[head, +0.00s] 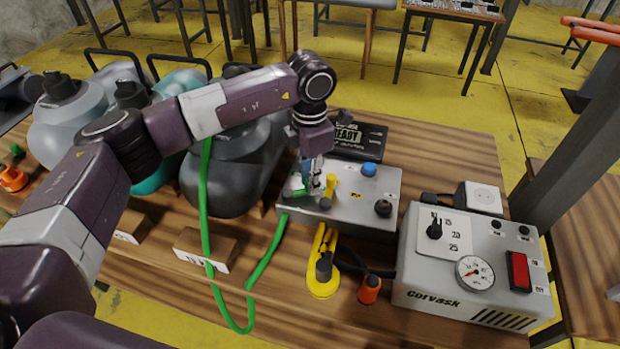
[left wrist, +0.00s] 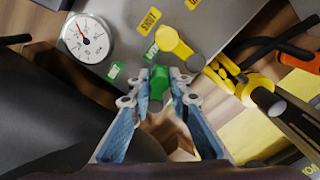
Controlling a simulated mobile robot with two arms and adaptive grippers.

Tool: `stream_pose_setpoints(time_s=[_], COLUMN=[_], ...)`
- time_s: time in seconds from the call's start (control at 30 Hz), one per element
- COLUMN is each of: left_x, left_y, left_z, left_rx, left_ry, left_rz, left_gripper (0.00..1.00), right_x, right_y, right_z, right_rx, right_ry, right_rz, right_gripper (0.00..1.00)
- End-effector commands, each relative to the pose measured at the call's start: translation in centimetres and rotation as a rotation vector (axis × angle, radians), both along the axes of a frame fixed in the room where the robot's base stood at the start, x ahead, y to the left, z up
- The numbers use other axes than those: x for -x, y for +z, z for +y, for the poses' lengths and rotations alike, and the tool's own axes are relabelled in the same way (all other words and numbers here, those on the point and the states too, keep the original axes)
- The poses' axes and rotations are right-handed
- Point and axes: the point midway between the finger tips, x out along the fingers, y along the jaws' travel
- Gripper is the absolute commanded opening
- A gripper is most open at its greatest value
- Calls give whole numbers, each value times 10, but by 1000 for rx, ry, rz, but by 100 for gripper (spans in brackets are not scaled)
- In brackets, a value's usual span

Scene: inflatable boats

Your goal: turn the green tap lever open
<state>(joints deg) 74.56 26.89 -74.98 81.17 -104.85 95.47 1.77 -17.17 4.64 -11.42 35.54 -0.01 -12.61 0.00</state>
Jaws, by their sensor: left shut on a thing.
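The green tap lever (left wrist: 158,84) sits at the front edge of the grey valve box (head: 350,205), next to a yellow tap lever (head: 331,184). My left gripper (head: 316,188) reaches down to the left part of the box. In the left wrist view, the gripper (left wrist: 157,92) has one blue-padded finger on each side of the green lever, shut on it. The lever's lower end lies between the fingers. In the head view the gripper mostly hides the lever. My right gripper is out of view.
A grey Corvask pump unit (head: 430,275) with a red switch stands right of the valve box. Green hose (head: 265,262), yellow hose end (head: 323,284) and an orange plug (head: 369,290) lie in front. A black READY display stands behind the box.

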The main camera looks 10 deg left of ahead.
Motion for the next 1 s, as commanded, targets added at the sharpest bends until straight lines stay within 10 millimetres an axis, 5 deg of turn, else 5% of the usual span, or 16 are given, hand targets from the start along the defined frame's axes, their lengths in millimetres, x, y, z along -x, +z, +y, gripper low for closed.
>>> stream_pose_setpoints(time_s=[0.17, 0.2, 0.23, 0.57, 1.0], left_x=[-1, 0, 0, 0, -1], left_y=[2, 1, 1, 3, 83], left_z=[0, 0, 0, 0, -1], left_rx=[1, 1, 1, 0, 2], left_ry=[-1, -1, -1, 0, 0], left_rz=[-2, -2, -2, -1, -6], left_gripper=[0, 22, 25, 25, 25], right_x=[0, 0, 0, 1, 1], right_y=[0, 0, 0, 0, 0], right_z=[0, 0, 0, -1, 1], right_rx=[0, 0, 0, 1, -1], right_ry=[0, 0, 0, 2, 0], right_rz=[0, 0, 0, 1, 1], right_gripper=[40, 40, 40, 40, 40])
